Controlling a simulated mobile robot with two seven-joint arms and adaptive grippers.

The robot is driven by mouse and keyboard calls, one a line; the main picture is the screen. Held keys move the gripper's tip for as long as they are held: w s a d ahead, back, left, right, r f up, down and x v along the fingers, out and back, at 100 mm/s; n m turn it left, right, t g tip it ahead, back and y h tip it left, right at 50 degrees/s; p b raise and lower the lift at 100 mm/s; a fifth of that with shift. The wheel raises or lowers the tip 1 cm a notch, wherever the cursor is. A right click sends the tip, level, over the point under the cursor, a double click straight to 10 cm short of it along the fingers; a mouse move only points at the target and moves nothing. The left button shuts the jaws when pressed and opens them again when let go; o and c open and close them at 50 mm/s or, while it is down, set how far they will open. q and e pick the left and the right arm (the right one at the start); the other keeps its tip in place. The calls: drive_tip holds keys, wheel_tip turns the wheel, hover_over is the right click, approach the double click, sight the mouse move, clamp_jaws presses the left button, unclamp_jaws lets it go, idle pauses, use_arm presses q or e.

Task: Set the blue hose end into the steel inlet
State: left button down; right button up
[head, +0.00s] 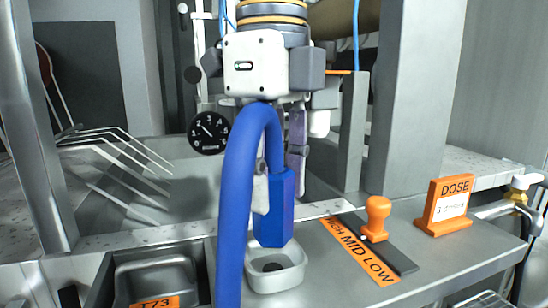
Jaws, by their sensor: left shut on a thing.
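The blue hose (233,200) rises from the bottom edge, bends over under my left wrist and comes down to a thicker, angular blue hose end (275,215). My left gripper (279,185) points down and is shut on the hose end, with a finger on either side. The steel inlet (289,280) appears as a pale square cup with a dark hole, directly below. The hose end's lower edge overlaps the cup's back rim in the picture. I cannot tell whether it touches. The hose covers part of the cup's left side. My right gripper is out of view.
A steel basin (128,274) with an orange T73 label stands left of the cup. Right are an orange-knobbed slider (376,218) on a HIGH MID LOW strip and an orange DOSE sign (446,206). Grey posts (408,100) stand behind. A black dial (208,132) is behind left.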

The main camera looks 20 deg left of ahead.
sight(273, 212)
use_arm(q)
drive_tip(key=shift+w+f, duration=0.15)
drive_tip(key=shift+f, duration=2)
drive_tip(key=c, duration=1.1)
unclamp_jaws()
drive_tip(key=shift+o, duration=0.2)
